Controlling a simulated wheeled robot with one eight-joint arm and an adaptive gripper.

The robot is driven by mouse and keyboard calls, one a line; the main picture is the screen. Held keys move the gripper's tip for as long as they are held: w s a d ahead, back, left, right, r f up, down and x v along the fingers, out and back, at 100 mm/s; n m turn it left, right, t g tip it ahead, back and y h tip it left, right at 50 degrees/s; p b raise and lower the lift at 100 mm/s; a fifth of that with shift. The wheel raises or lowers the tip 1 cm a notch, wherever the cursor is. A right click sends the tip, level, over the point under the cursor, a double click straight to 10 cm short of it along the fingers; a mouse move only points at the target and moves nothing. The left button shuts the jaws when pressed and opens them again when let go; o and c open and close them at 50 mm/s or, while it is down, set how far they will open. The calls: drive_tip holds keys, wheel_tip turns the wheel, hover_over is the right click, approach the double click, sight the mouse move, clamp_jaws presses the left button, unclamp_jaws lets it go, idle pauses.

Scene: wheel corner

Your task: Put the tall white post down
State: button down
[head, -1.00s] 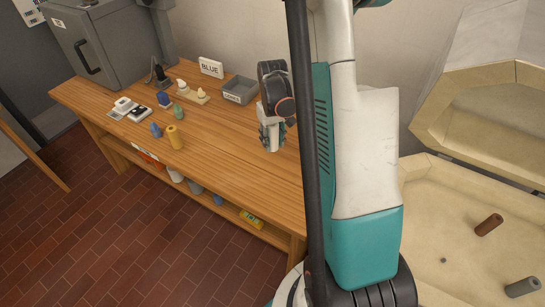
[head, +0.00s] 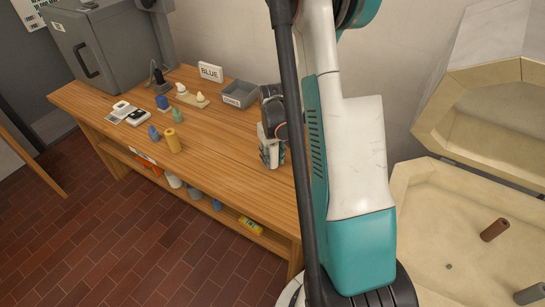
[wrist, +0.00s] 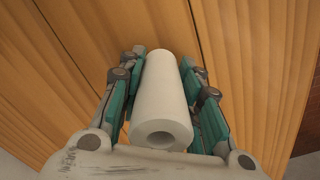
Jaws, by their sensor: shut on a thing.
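The tall white post (wrist: 161,95) is a plain white cylinder with a hole in its near end, in the wrist view. My gripper (wrist: 164,85) is shut on it, with a finger along each side. In the head view my gripper (head: 272,160) is low over the right part of the wooden bench (head: 225,165), and a whitish part of the post seems to show between the fingers. The post's far end points at the bench top; I cannot tell whether it touches the wood.
A yellow post (head: 172,141), a blue piece (head: 153,132) and a green piece (head: 149,115) stand on the bench to the left. A grey bin (head: 239,94) and a "BLUE" sign (head: 210,72) are behind. The bench front between yellow post and gripper is clear.

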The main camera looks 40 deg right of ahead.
drive_tip(key=c, duration=1.2)
unclamp_jaws()
drive_tip(key=shift+o, duration=0.2)
drive_tip(key=shift+r, duration=0.1)
wheel_tip(320, 180, up, 12)
drive_tip(key=p, duration=0.5)
